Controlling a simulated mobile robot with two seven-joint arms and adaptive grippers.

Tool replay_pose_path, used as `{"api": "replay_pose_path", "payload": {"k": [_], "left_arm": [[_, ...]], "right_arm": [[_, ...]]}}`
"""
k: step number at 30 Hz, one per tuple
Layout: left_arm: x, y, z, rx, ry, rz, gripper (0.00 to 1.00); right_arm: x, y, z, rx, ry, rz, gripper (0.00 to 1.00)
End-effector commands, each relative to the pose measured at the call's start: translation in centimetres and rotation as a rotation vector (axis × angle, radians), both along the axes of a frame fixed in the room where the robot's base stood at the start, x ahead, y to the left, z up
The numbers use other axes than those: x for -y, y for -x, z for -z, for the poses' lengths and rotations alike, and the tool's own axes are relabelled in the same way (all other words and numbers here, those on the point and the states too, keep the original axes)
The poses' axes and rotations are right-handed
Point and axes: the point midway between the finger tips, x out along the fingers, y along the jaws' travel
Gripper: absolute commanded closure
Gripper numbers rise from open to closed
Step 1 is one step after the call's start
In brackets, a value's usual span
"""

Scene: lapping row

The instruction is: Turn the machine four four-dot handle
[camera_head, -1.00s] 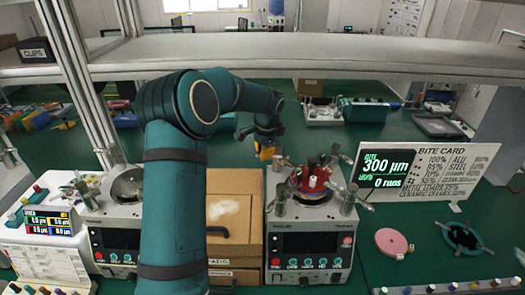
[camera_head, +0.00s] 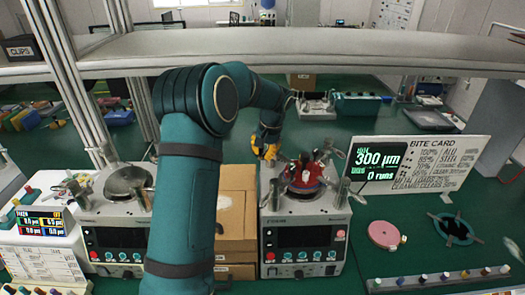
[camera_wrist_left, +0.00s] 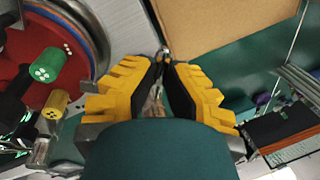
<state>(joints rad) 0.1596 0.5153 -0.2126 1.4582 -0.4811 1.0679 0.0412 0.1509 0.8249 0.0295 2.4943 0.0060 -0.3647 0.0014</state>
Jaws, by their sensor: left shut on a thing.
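The right-hand machine (camera_head: 303,240) is a grey box with a dark screen, a row of buttons, a red top (camera_head: 303,183) and metal posts around it. My left gripper (camera_head: 265,147) is at its back left corner. In the left wrist view its yellow fingers (camera_wrist_left: 166,62) close together on something slim, probably a handle; the fingers hide most of it, and I cannot read any dots on it. My right gripper is not in view.
A second machine (camera_head: 115,240) stands at left. A cardboard box (camera_head: 236,215) sits between the machines. A bite card (camera_head: 425,165) stands behind right; a pink disc (camera_head: 384,235) and a dark ring (camera_head: 455,229) lie on the green bench. A shelf edge (camera_head: 300,52) crosses above.

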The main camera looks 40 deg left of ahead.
Motion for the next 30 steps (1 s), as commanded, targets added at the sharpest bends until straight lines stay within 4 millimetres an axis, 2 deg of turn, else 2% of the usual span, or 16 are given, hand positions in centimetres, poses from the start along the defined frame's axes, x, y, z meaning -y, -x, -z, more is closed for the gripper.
{"api": "replay_pose_path", "payload": {"k": [1, 15, 16, 18, 30], "left_arm": [[0.18, 0.24, 0.55, -0.013, 0.004, -0.007, 1.0], [0.23, 0.25, 0.58, -0.015, 0.004, -0.016, 1.0], [0.22, 0.26, 0.58, -0.015, 0.004, -0.016, 0.76], [0.21, 0.23, 0.52, -0.014, 0.004, -0.016, 0.53], [0.25, -0.01, -0.39, -0.003, 0.001, -0.015, 0.53]], "right_arm": [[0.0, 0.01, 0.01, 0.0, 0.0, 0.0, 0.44], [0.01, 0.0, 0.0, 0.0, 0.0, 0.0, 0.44], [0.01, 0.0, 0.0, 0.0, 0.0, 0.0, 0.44], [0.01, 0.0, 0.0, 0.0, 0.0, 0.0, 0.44], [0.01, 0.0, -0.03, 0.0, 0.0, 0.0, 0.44]]}}
